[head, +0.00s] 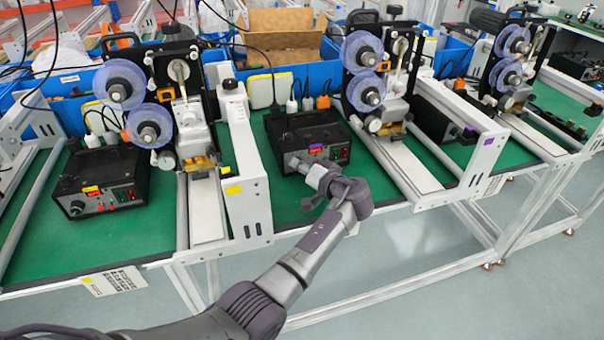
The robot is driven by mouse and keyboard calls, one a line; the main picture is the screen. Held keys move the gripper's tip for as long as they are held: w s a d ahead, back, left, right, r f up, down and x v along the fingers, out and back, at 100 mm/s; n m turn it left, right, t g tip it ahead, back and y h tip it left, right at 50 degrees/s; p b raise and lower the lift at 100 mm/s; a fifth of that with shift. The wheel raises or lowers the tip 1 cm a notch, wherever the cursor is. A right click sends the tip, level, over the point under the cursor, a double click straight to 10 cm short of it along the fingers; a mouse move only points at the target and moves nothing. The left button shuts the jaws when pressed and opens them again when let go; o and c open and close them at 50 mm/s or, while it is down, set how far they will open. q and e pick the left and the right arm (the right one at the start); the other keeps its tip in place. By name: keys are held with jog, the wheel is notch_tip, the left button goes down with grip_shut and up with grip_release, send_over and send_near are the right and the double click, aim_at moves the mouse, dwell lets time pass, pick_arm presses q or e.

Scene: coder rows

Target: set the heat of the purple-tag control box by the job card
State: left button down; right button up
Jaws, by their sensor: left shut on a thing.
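The purple-tag control box (312,128) is a black box on the green bench top in the middle of the head view. Its purple tag and a small lit red display sit on the front face, with red and green switches to the right. My left gripper (296,163) reaches in from below and is shut at the left part of that front face, where the heat knob is; the fingers hide the knob. The display digits are too small to read. A white card (353,230) on the bench's front edge is mostly hidden behind my wrist. My right gripper is not in view.
A similar black box (105,165) with a yellow tag stands at the left; a printed card (113,281) hangs on the bench edge below it. Coder machines with purple reels (362,50) and white side rails (245,160) flank the middle box.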

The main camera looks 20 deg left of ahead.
pick_arm(q)
jog(key=m+y+b, duration=0.2)
jog(key=m, duration=0.1)
jog(key=shift+w+f+b, duration=0.1)
jog(key=shift+f+b, duration=0.05)
jog(key=shift+b, duration=0.2)
jog(key=m+y+b, duration=0.1)
jog(key=m, duration=0.2)
jog(key=shift+m+b, duration=0.4)
jog(key=shift+m, duration=0.1)
jog(key=shift+y, duration=0.3)
jog(key=c, duration=1.2)
grip_release()
jog(key=shift+w, duration=0.1)
jog(key=shift+o, duration=0.2)
jog(key=shift+d+f, duration=0.1)
